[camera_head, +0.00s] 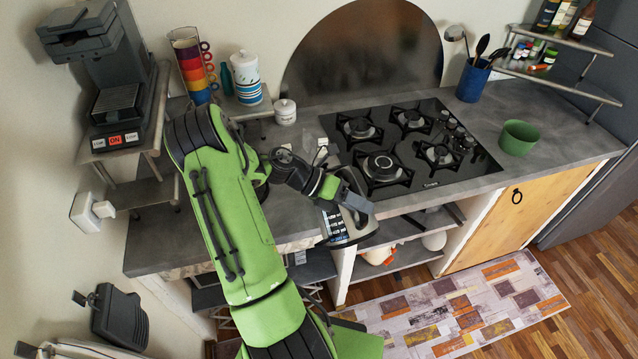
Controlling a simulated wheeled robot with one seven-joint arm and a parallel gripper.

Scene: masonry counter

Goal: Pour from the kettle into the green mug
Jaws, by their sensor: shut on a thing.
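The kettle (347,228) is dark with a metallic sheen and shows near the counter's front edge, left of the mug and in front of the hob. My gripper (355,200) is shut on the kettle at its upper side. My gripper hides part of the kettle, and its spout is not clear. The kettle and the mug are well apart.
The black gas hob (412,145) with raised grates lies between the kettle and the mug. A blue utensil pot (472,80) stands behind the mug, and a tiered shelf (560,80) with jars is at the back right. A white lidded jar (285,111) stands left of the hob.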

